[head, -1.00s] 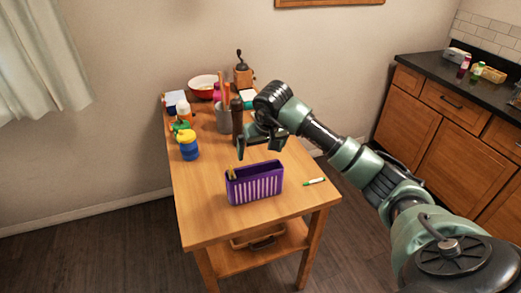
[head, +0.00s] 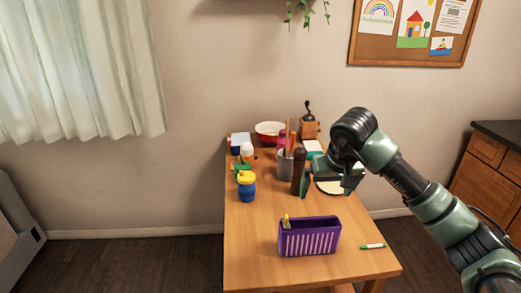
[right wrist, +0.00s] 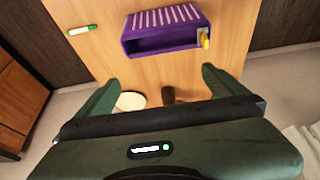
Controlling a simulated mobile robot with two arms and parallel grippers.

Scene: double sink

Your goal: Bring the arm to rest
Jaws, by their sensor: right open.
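My right arm comes in from the right in the head view. Its gripper (head: 326,186) is above the back right part of the wooden table (head: 260,225), in front of a white round thing. In the right wrist view the two fingers of the gripper (right wrist: 162,85) are spread wide with nothing between them. A purple slotted basket (head: 309,238) with a yellow item in it stands near the table's front; it also shows in the right wrist view (right wrist: 165,32). A marker with a green end (head: 372,246) lies right of the basket. My left gripper is not in view.
A blue jar with a yellow lid (head: 247,188), a grey utensil holder (head: 285,165), a dark brown mill (head: 299,170), a red bowl (head: 270,130) and a wooden grinder (head: 309,125) crowd the table's back. The left front of the table is clear.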

